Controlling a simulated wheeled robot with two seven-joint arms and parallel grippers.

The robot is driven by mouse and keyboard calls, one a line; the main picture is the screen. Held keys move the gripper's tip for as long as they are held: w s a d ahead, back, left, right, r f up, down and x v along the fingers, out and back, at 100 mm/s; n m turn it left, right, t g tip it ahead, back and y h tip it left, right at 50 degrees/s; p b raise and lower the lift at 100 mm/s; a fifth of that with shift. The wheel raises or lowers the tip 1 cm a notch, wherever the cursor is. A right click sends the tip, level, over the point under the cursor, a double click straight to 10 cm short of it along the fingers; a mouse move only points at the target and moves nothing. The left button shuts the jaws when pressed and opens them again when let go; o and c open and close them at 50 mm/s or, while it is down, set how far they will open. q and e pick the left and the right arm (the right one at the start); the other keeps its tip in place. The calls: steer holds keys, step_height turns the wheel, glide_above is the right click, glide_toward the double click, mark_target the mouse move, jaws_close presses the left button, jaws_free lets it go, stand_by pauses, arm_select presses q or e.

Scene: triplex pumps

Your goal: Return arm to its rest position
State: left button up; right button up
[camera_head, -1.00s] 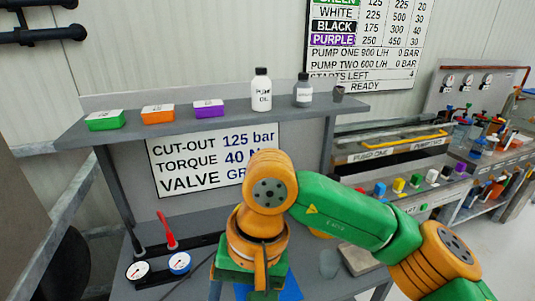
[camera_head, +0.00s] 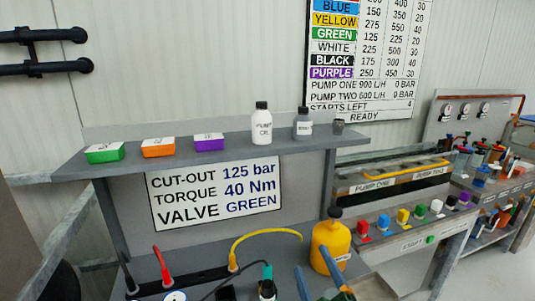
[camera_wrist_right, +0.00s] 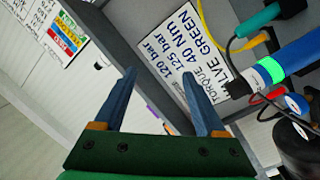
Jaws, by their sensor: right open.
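The rest of my right arm is out of the head view. My left gripper is in neither view.
A shelf (camera_head: 75,168) carries green, orange and purple boxes and two bottles. The wrist view shows a blue tool with a green ring (camera_wrist_right: 270,70).

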steer(key=s+d+f+m+g+h, duration=0.1)
steer(key=s+d+f+m+g, duration=0.15)
steer(key=f, duration=0.35)
steer(key=s+d+f+m+g+h, duration=0.1)
steer(key=s+d+f+m+g, duration=0.1)
steer(key=s+f+g, duration=0.35)
steer(key=s+d+f+m+g, duration=0.3)
steer(key=s+f+m+g, duration=0.3)
steer(key=s+f, duration=0.85)
steer(key=s+f+n+g, duration=0.1)
steer(key=s+f, duration=0.1)
steer(key=f, duration=0.6)
steer(key=s+f+n+g, duration=0.1)
steer(key=s+f, duration=0.1)
steer(key=f, duration=0.6)
steer(key=s+d+f+g, duration=0.1)
steer(key=s+d+f, duration=0.1)
steer(key=s+f, duration=0.6)
steer(key=s, duration=0.2)
steer(key=shift+s+d+f+h, duration=0.2)
steer(key=shift+s+f+h, duration=0.1)
steer(key=shift+s+h, duration=0.1)
